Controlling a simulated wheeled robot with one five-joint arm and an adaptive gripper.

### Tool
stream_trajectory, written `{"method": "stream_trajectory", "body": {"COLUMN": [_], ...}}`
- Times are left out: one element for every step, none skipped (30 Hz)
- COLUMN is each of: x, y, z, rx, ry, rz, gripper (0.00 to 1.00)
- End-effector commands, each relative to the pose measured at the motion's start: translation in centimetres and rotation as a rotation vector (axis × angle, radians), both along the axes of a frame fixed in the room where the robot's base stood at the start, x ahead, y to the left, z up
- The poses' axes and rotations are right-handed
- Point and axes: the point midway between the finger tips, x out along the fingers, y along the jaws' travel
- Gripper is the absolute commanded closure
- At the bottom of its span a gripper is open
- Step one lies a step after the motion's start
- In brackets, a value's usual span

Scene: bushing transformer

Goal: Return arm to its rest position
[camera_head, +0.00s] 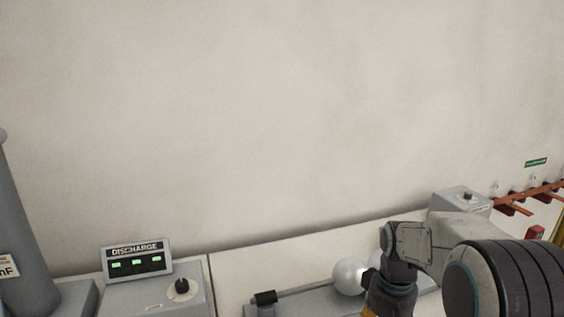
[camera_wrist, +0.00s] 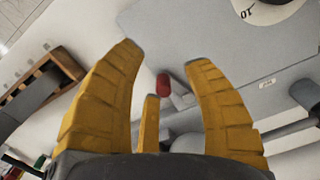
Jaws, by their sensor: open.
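My gripper (camera_wrist: 164,57) shows in the wrist view with its yellow fingers spread apart and nothing between their tips. Behind the gap, a small red-tipped part (camera_wrist: 163,84) with a grey piece beside it sits by the edge of a grey panel (camera_wrist: 175,35). In the head view my arm (camera_head: 410,245) reaches in from the lower right, bent at a joint over the bench. The gripper's fingertips are below the lower edge of the head view; only a bit of yellow shows there.
A grey box with a DISCHARGE display (camera_head: 137,262) and black knob (camera_head: 182,289) stands lower left. A pale sphere (camera_head: 349,276) sits close beside my arm. A knob box (camera_head: 461,201) and red-brown rack (camera_head: 530,197) stand right. The wall (camera_head: 250,120) above is bare.

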Motion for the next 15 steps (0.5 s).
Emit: {"method": "stream_trajectory", "body": {"x": [-1.8,-2.8,-4.3,-5.4,-6.6,-8.0,-9.1,-10.2,-11.5,-12.5,-13.4,-14.5,-15.3,-16.0,-16.7], "y": [0.2,0.4,0.6,0.7,0.9,1.1,1.3,1.4,1.6,1.7,1.9,2.0,2.2,2.3,2.4], "z": [0.1,0.1,0.3,0.5,0.6,0.9,1.1,1.2,1.4,1.6,1.8,2.0,2.1,2.3,2.5], "rx": [-0.001,-0.002,-0.003,-0.004,-0.004,-0.004,-0.005,-0.005,-0.005,-0.004,-0.004,-0.004,-0.004,-0.004,-0.004], "ry": [0.002,0.0,-0.004,-0.009,-0.015,-0.024,-0.032,-0.04,-0.052,-0.062,-0.071,-0.084,-0.095,-0.108,-0.127], "rz": [-0.04,-0.062,-0.088,-0.104,-0.117,-0.126,-0.129,-0.129,-0.124,-0.12,-0.116,-0.111,-0.107,-0.104,-0.099], "gripper": [0.55,0.55,0.55,0.55,0.55,0.55,0.55,0.55,0.55,0.55,0.55,0.55,0.55,0.55,0.55]}}
